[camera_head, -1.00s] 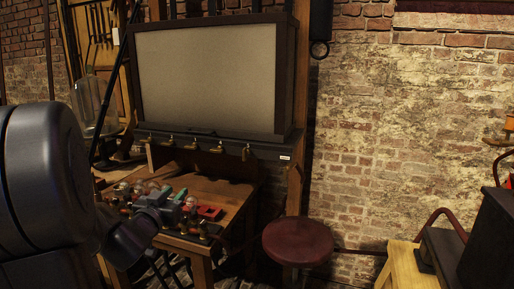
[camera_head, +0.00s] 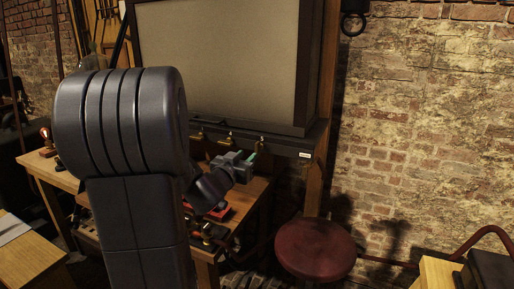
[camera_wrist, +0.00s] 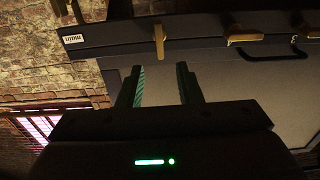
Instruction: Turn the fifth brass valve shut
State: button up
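A row of brass valves runs along the dark ledge under the large grey panel. The valve nearest the white label, at the row's right end in the head view (camera_head: 261,144), has its handle upright across the ledge in the wrist view (camera_wrist: 159,41). The neighbouring valve (camera_wrist: 243,38) has its handle lying along the ledge. My gripper (camera_head: 249,160) is just below the end valve in the head view. In the wrist view my gripper (camera_wrist: 159,74) has its two dark fingers apart, with nothing between them. The end valve lies just beyond the gap, apart from the fingertips.
The white label (camera_wrist: 74,39) reads "main" in the wrist view. A wooden bench (camera_head: 257,190) with red parts stands below the ledge, partly hidden by my arm. A round dark-red stool (camera_head: 315,250) stands right of it. A brick wall (camera_head: 430,120) fills the right.

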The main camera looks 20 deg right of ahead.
aim_at(256, 147)
jog(key=x, duration=0.7)
jog(key=shift+w+d+p, duration=0.25)
jog(key=shift+w+p, duration=0.05)
jog(key=shift+c, duration=0.2)
grip_shut()
